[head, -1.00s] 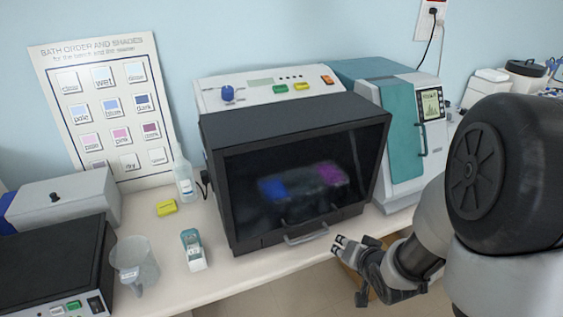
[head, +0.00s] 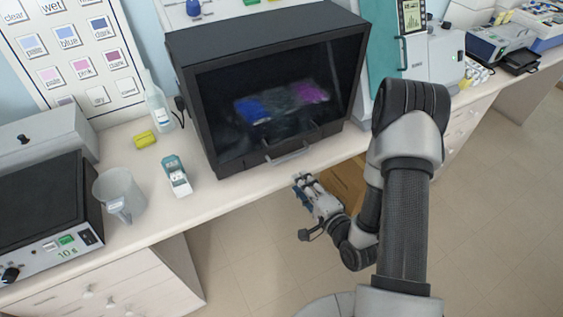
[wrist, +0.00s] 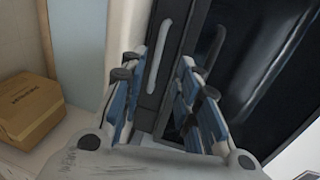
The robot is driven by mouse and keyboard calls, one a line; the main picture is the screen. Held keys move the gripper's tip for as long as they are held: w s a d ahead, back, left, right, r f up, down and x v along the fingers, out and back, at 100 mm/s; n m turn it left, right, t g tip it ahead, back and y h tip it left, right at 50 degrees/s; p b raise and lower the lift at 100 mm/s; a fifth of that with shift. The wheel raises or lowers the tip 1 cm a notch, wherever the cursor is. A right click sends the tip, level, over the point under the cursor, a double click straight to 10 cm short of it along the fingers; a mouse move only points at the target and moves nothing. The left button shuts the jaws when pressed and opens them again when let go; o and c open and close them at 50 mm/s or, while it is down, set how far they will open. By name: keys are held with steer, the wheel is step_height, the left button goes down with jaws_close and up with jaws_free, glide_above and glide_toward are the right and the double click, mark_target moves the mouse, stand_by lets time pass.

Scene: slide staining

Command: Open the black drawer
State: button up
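The black drawer (head: 240,167) is the low front strip at the foot of a black cabinet with a dark window. It looks shut. Its silver bar handle (head: 287,157) shows on the front, and in the wrist view the handle (wrist: 159,56) stands lengthwise ahead of the gap between my fingers. My gripper (head: 300,180) is in front of and below the handle, just off the bench edge. In the wrist view my gripper (wrist: 160,95) is open, with nothing between its fingers and apart from the handle.
A dark second handle (head: 292,138) sits on the window just above. A cardboard box (wrist: 28,108) lies at the left in the wrist view. The bench (head: 225,205) holds a beaker (head: 118,193) and a small white-and-teal item (head: 176,175).

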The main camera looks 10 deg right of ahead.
mark_target(282, 161)
steer(key=b+x, duration=0.1)
steer(key=x, duration=1.2)
steer(key=shift+w+a+b, duration=0.1)
steer(key=shift+w+b, duration=0.15)
steer(key=shift+b, duration=0.1)
steer(key=shift+c, duration=0.2)
jaws_close()
